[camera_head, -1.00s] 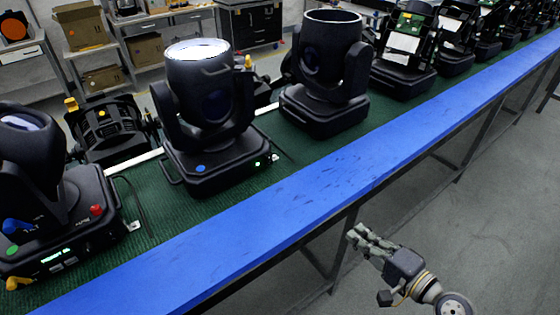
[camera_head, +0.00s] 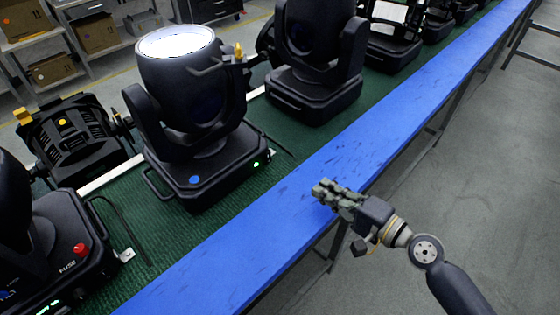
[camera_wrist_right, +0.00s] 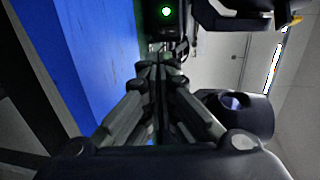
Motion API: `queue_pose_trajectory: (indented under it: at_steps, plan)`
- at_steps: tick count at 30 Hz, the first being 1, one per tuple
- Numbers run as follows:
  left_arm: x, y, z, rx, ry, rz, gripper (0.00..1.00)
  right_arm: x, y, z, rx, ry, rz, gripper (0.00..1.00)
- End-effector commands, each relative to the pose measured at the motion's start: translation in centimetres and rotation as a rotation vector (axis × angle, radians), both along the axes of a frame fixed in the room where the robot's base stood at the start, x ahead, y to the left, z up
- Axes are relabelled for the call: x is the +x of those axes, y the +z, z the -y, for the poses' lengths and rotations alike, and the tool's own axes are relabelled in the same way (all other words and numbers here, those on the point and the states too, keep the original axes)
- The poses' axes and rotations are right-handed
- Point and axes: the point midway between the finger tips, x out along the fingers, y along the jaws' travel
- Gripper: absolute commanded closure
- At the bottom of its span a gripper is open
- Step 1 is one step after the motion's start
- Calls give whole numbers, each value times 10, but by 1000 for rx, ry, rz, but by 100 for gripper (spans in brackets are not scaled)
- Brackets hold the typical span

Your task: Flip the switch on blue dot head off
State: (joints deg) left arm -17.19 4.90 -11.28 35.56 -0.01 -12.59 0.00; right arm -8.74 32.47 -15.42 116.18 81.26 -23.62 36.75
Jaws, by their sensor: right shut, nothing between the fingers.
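The blue dot head is a black moving-head light (camera_head: 190,90) with a glowing white lens on top. A blue dot (camera_head: 194,180) marks its base. A green light, likely at the switch (camera_head: 256,164), glows on the base's right side; it also shows as a green light in the right wrist view (camera_wrist_right: 166,11). My right gripper (camera_head: 322,190) is shut and empty over the blue table edge, to the right of the base and apart from it. In the wrist view its closed fingers (camera_wrist_right: 161,62) point toward the green-lit panel. My left gripper is not in view.
Another black head (camera_head: 312,60) stands behind right on the green mat (camera_head: 150,225). The blue edge (camera_head: 250,245) is clear apart from my gripper above it. A cable lies by the base.

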Motion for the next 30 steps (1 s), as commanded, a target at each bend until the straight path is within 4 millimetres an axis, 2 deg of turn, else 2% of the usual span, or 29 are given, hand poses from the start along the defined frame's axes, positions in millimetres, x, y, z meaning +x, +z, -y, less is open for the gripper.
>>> queue_pose_trajectory:
  at_steps: [6, 21, 30]
  plan:
    - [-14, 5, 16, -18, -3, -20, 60, 8, 1, -7, 3, -2, 0, 100]
    - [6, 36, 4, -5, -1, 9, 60, 74, -11, -74, 3, 0, 0, 100]
    - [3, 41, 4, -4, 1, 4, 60, 96, -18, -96, 0, 0, 0, 100]
